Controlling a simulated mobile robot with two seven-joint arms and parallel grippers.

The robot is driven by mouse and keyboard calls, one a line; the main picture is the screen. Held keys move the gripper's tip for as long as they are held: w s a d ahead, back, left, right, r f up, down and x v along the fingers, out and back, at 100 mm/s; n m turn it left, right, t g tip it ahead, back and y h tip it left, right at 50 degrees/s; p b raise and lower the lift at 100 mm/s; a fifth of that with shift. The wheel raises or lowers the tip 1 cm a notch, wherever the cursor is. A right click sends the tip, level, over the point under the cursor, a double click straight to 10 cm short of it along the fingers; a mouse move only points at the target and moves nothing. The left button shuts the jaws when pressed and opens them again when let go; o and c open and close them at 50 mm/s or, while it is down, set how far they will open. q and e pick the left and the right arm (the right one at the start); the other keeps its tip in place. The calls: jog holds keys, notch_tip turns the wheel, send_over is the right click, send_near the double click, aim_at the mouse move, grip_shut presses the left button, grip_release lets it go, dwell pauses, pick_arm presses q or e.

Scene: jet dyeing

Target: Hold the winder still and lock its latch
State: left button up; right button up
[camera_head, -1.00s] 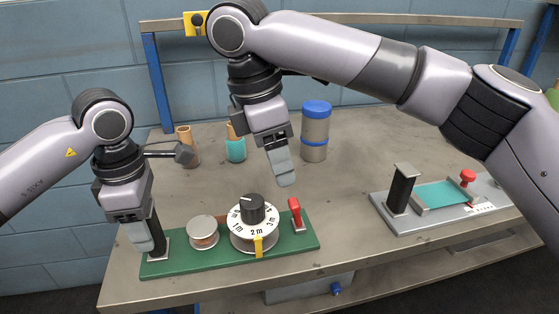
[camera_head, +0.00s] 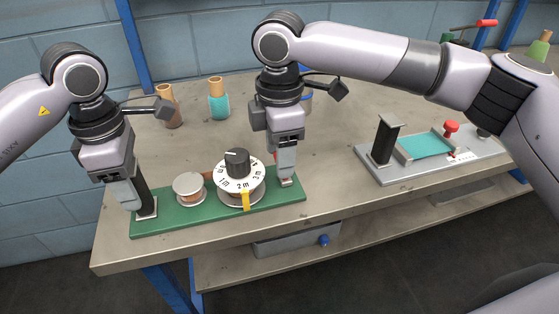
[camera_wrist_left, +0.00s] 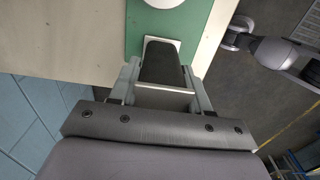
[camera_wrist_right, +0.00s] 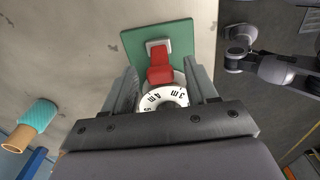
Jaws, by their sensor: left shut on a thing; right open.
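The winder has a green base (camera_head: 190,215) near the table's front edge. It carries a dial (camera_head: 240,176) with a dark knob and metre marks, a small copper spool (camera_head: 189,188) and a black post (camera_head: 146,195) at its left end. My left gripper (camera_head: 130,200) is shut on the black post, which shows between the fingers in the left wrist view (camera_wrist_left: 162,65). The red latch (camera_wrist_right: 159,68) stands at the base's right end. My right gripper (camera_head: 285,175) is over it and open, with its fingers on either side of the latch in the right wrist view; in the head view it mostly hides the latch.
A second fixture (camera_head: 440,155) with a teal panel and a red knob lies to the right. Copper-coloured cones (camera_head: 172,108), one with teal thread (camera_head: 218,103), stand behind the winder.

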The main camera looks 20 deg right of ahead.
jog(key=shift+f, duration=1.4)
jog(key=c, duration=1)
jog(key=shift+a+f+h, duration=0.1)
jog(key=shift+a+h, duration=0.15)
jog(key=shift+h, duration=0.5)
jog(key=shift+a+f+h, duration=0.1)
jog(key=shift+a+h, duration=0.15)
jog(key=shift+h, duration=0.5)
jog(key=o, duration=1)
jog(key=shift+r, duration=0.1)
jog(key=v, duration=1.2)
